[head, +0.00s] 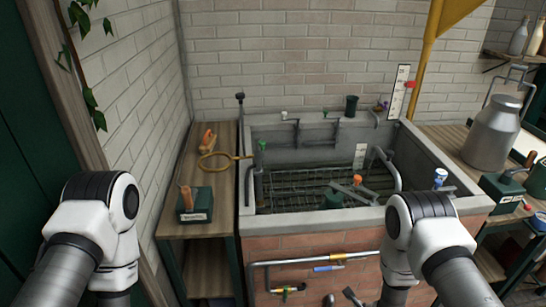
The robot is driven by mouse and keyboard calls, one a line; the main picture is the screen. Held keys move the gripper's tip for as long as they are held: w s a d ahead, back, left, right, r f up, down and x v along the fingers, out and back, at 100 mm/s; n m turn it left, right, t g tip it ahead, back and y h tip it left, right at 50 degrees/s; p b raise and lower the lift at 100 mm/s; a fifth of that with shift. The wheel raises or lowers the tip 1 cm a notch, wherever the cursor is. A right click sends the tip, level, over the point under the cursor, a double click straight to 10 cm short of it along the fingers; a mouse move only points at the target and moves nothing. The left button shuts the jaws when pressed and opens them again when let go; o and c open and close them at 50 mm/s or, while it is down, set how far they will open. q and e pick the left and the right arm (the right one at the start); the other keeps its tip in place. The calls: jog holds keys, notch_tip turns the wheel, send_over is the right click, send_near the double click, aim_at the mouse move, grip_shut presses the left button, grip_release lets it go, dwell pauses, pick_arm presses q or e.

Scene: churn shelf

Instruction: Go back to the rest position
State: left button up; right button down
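My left arm (98,225) comes in at the lower left, bent with its far part pointing down past the bottom edge. My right arm (428,232) comes in at the lower right, in front of the basin's front right corner in the picture, also bent downward. Both grippers are out of view below the picture, so what they hold cannot be seen.
A brick-fronted basin (300,243) with racks inside stands ahead, with pipes on its front. A metal churn (490,138) stands at right.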

jog(key=s+r+n+g+b, duration=0.1)
jog(key=s+n+g, duration=0.7)
jog(key=s+n, duration=1.9)
jog(key=shift+n+g+y, duration=0.3)
jog(key=shift+n+g, duration=0.1)
jog(key=shift+r, duration=0.1)
